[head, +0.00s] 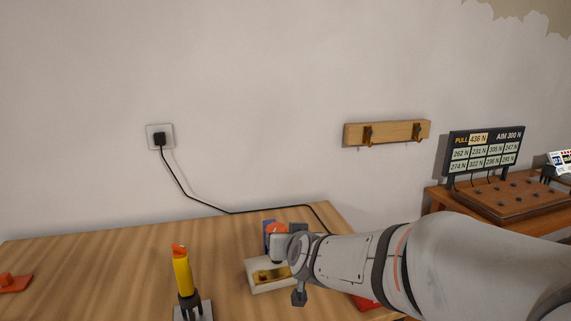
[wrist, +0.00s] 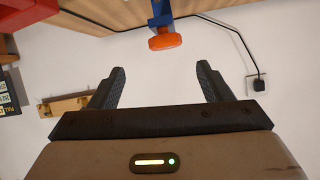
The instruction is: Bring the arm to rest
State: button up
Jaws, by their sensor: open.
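My arm (head: 430,270) reaches in from the right of the head view, low over the right end of the wooden table. Its end hides part of the things behind it there. In the wrist view my gripper (wrist: 160,78) is open, with its two dark fingers apart and nothing between them. The wall fills the space beyond the fingers. An orange-ended blue thing (wrist: 166,41) shows above and beyond the fingertips, apart from them.
A yellow-handled tool (head: 182,272) stands upright in a holder on the table (head: 110,260). A pale tray (head: 272,286) lies close to my arm's end. A black cord runs from the wall socket (head: 160,137) across the table. A wooden hook rail (head: 388,133) hangs on the wall.

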jog(key=s+d+r+g+h+p, duration=0.1)
jog(key=s+d+g+p, duration=0.2)
jog(key=s, duration=0.4)
jog(key=s+d+r+g+h+p, duration=0.1)
jog(key=s+d+g+p, duration=0.2)
jog(key=s+d, duration=0.3)
jog(key=s+d+r+m+g+p, duration=0.1)
jog(key=s+d+g+p, duration=0.2)
jog(key=s, duration=0.7)
jog(key=shift+s+d+r+g+h, duration=0.2)
jog(key=shift+d+r+g+h, duration=0.15)
jog(key=shift+d, duration=0.8)
